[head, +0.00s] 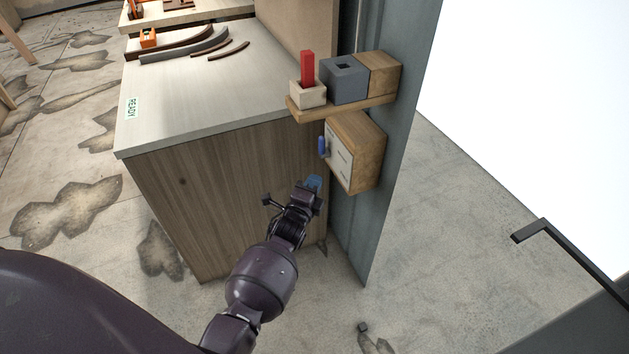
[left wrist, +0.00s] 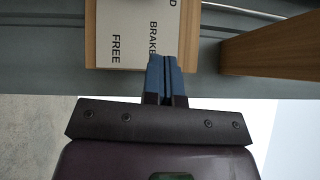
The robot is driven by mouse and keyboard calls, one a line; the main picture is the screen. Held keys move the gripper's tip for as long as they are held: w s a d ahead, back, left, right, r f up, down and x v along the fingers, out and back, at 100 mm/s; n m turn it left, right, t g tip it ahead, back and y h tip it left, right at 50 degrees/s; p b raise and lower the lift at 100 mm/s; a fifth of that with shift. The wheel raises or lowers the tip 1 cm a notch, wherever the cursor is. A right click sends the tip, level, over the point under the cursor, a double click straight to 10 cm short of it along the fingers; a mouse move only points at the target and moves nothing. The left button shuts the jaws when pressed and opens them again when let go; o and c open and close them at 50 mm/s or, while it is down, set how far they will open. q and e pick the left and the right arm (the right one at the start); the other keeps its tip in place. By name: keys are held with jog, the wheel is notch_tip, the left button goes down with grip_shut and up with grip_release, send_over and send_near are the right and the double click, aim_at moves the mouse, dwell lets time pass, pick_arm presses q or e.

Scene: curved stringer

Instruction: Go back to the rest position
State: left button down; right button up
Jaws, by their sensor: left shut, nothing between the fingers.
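My left gripper (head: 313,183) is shut and empty, its blue fingertips in front of the grey post and below the wooden switch box. In the left wrist view the fingers (left wrist: 165,75) are pressed together and overlap the lower edge of the box's white label in the picture. I cannot tell whether they touch it. The wooden switch box (head: 365,150) has a white label and a blue lever (head: 323,146) on its face. In the left wrist view the label (left wrist: 122,40) reads "BRAKE" and "FREE", and the lever is not distinguishable. My right gripper is not in view.
A wooden shelf (head: 347,104) above the box holds a red piece (head: 307,68) in a pale block, a grey block (head: 344,80) and a wooden block. A workbench (head: 215,100) with curved strips stands left of the grey post (head: 400,130). Floor is open to the right.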

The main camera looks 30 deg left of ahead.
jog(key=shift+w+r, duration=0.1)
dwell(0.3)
pick_arm(q)
jog(key=s+r+n+g+p, duration=0.2)
jog(key=s+r+n, duration=0.5)
jog(key=n, duration=0.7)
jog(key=s+d+f+n+g+h+p, duration=0.1)
jog(key=s+f+g+p, duration=0.1)
jog(key=s, duration=1.3)
jog(key=s+d+f+n+g+h+p, duration=0.1)
jog(key=s+f+g+p, duration=0.1)
jog(key=s, duration=1.3)
jog(key=shift+d+f+g+p, duration=0.25)
jog(key=shift+f+g+p, duration=0.05)
jog(key=shift+f+g, duration=0.45)
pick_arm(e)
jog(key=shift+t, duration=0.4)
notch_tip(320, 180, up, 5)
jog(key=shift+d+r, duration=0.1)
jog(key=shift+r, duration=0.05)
